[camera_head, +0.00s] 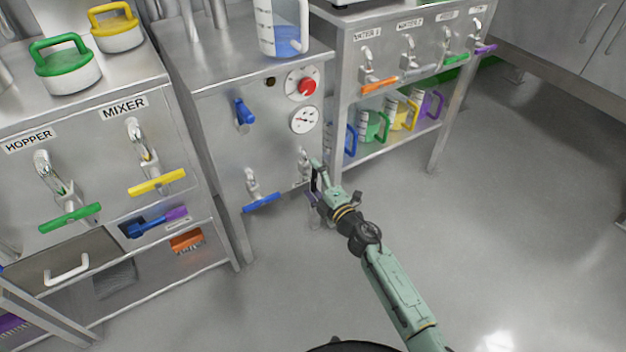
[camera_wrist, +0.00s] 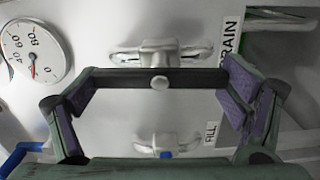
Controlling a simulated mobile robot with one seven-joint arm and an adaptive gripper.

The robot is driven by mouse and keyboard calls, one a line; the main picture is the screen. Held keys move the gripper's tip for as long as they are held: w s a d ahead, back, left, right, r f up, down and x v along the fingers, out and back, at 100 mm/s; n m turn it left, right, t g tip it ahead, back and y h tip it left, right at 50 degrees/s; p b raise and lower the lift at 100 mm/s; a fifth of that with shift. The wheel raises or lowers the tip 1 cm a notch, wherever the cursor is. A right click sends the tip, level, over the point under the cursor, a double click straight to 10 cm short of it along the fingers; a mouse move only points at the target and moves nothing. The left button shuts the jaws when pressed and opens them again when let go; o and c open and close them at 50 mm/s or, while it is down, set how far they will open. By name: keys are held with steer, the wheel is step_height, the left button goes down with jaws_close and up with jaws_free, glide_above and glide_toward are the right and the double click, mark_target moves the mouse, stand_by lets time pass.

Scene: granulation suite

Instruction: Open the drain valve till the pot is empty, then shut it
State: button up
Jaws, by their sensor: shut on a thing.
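The drain valve (camera_wrist: 160,55) is on the front of the middle steel cabinet (camera_head: 215,150), beside a label (camera_wrist: 230,42) partly hidden by a finger and ending in "RAIN". My gripper (camera_wrist: 160,92) is shut on its dark bar handle (camera_wrist: 150,79), with one purple pad at each end of the bar. The handle stands upright, unlike the crosswise handles nearby. The gauge (camera_wrist: 35,55) has its red needle between 0 and 40; it also shows in the head view (camera_head: 305,120). No pot interior is visible. A faint clear shape under the gripper is too unclear to name.
The fill valve (camera_wrist: 160,142) is close beside; its blue handle (camera_head: 262,202) is crosswise. A jug (camera_head: 283,38) with blue liquid stands on the cabinet. Coloured jugs (camera_head: 402,112) fill the right bench's lower shelf. The floor (camera_head: 500,200) on the right is clear.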

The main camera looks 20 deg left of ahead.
steer(key=shift+n, duration=0.5)
steer(key=o, duration=0.9)
steer(key=shift+d, duration=0.1)
steer(key=v, duration=0.7)
steer(key=shift+s+d, duration=0.1)
steer(key=shift+s, duration=0.1)
